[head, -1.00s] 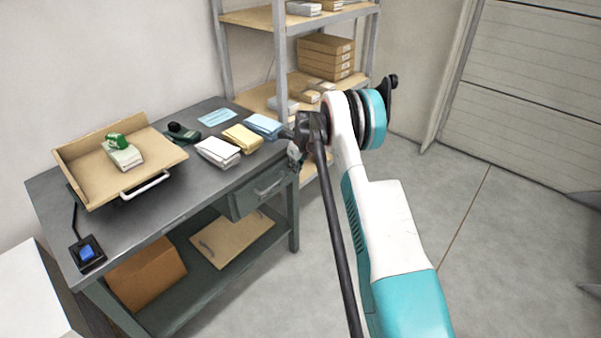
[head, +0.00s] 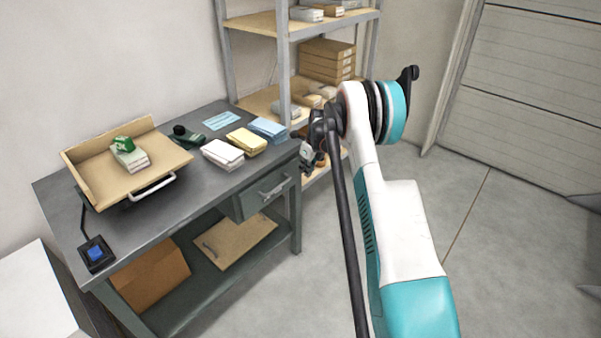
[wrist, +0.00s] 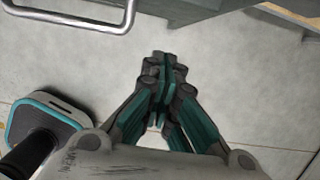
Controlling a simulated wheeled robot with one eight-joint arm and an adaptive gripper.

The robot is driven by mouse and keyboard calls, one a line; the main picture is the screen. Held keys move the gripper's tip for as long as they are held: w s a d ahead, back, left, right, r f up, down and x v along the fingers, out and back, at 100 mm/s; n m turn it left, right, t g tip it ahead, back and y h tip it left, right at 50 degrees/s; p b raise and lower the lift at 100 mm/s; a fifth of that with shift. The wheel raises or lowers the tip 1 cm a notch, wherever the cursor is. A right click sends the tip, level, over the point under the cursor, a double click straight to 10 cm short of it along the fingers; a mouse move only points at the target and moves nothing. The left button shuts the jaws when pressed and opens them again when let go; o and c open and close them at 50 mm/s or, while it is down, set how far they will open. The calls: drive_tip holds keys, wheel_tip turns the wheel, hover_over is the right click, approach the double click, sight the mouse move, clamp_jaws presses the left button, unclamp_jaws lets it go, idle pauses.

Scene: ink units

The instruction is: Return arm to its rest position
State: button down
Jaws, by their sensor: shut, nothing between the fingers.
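My arm (head: 400,215), white and teal, reaches up at the right of the head view and bends at a dark and teal joint. My gripper (wrist: 165,68) is shut and empty in the wrist view, its fingers together over bare grey floor. In the head view only a small part of the wrist end shows, just right of the bench's front corner; the fingertips are hard to make out there.
A grey workbench (head: 190,182) carries a tan tray (head: 92,168), paper stacks and a blue switch (head: 95,252). Its drawer handle (wrist: 100,25) is close to my gripper. A shelf rack (head: 283,65) stands behind. The floor at right is clear.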

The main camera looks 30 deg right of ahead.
drive_tip(key=p+v, duration=0.1)
drive_tip(key=v, duration=0.5)
drive_tip(key=shift+r+p, duration=0.25)
drive_tip(key=shift+p, duration=0.15)
drive_tip(key=shift+s, duration=0.15)
drive_tip(key=s+a+r+n+t, duration=0.1)
drive_tip(key=s+a+r+n, duration=0.45)
drive_tip(key=r, duration=0.35)
drive_tip(key=s+a+r+n, duration=0.5)
drive_tip(key=a+r, duration=0.2)
drive_tip(key=r, duration=0.2)
drive_tip(key=s+a+r+n+t, duration=0.1)
drive_tip(key=s+a+r+n, duration=0.45)
drive_tip(key=r, duration=0.25)
drive_tip(key=s+a+r+n+t+h, duration=0.1)
drive_tip(key=s+a+r+n, duration=0.1)
drive_tip(key=s+a+n, duration=0.3)
drive_tip(key=s+a+r+n, duration=0.2)
drive_tip(key=s+n, duration=0.1)
drive_tip(key=s, duration=0.4)
drive_tip(key=s+a+f+n, duration=0.1)
drive_tip(key=s+f+n, duration=0.1)
drive_tip(key=s+n, duration=0.2)
drive_tip(key=s+a+f+n+t, duration=0.1)
drive_tip(key=s+n, duration=0.3)
drive_tip(key=s, duration=0.5)
drive_tip(key=shift+s+a+f+t, duration=0.3)
drive_tip(key=shift+s+a+f, duration=0.1)
drive_tip(key=shift+f, duration=0.3)
